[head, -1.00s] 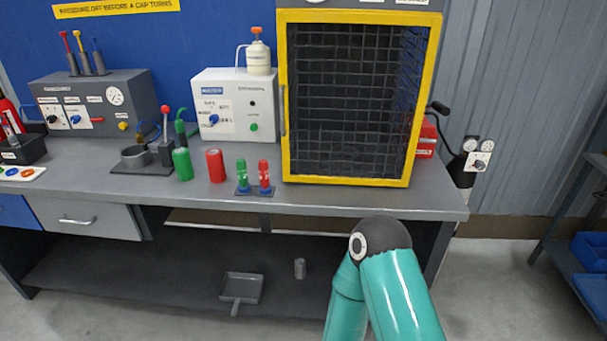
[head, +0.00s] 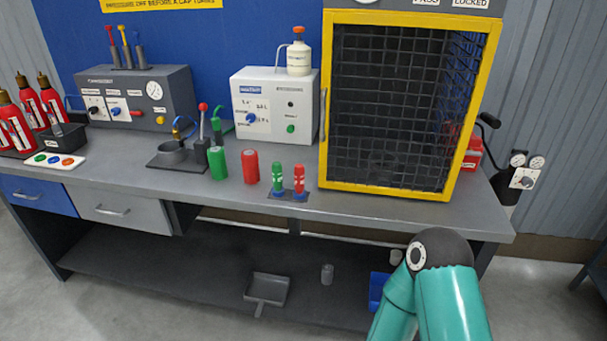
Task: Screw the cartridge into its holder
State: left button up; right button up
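Two small cartridge-like bottles, one green (head: 276,178) and one red (head: 299,182), stand upright in a small dark rack (head: 289,196) on the bench in front of the yellow-framed cage. A larger green cylinder (head: 217,163) and a larger red cylinder (head: 250,167) stand to their left. I cannot tell which of these is the cartridge. A dark fixture with a round cup (head: 171,152) and a red-knobbed lever is left of the green cylinder; I cannot tell whether it is the holder. My teal arm shows at the lower right, but neither gripper is in view.
The mesh cage (head: 328,150) stands on the right of the bench (head: 420,215). A white box (head: 272,88) and a grey panel box (head: 133,100) stand at the back. Red extinguishers (head: 47,103) are at far left. A grey pan (head: 267,289) lies on the lower shelf. The bench's front strip is clear.

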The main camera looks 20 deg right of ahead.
aim_at(249, 157)
jog(key=i, duration=0.85)
jog(key=u, duration=0.05)
